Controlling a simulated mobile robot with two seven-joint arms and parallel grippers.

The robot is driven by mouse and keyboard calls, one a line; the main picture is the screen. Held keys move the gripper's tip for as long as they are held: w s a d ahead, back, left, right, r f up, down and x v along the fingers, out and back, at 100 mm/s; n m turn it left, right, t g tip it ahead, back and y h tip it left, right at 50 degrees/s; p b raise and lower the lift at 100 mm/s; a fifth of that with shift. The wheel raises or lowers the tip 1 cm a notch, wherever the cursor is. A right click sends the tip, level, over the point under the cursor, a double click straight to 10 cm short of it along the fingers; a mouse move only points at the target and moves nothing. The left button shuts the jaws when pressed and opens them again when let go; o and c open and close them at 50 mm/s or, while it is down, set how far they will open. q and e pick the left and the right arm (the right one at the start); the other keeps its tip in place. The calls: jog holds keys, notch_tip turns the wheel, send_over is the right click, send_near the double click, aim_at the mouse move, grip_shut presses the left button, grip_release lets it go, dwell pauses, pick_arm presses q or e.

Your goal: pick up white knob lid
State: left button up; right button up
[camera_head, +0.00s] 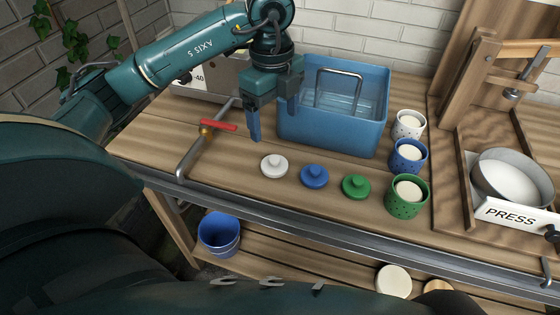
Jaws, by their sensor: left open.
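The white knob lid (274,165) lies flat on the wooden worktop, knob up, at the left end of a row of lids. A blue knob lid (314,176) and a green knob lid (356,187) lie to its right. My left gripper (274,122) points down with its fingers apart and nothing between them. It is above and behind the white lid, in front of the left side of the blue basin. Nothing hides the white lid. My right gripper does not show.
The blue basin (330,133) with a metal handle stands behind the lids. White (408,131), blue (405,164) and green (402,206) perforated cups stand to the right. A pipe with a red-handled tap (219,125) rises at left. A wooden press with a pan (512,178) stands far right.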

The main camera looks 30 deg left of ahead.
pick_arm(q)
send_over(275, 159)
jog(key=f, duration=0.6)
jog(key=shift+s+a+f, duration=0.1)
jog(key=shift+s+f, duration=0.15)
jog(key=shift+w+f+p, duration=0.15)
jog(key=shift+f, duration=1.45)
jog(key=shift+w+f+p, duration=0.1)
jog(key=shift+f+p, duration=0.05)
jog(key=shift+f, duration=1.4)
jog(key=c, duration=1)
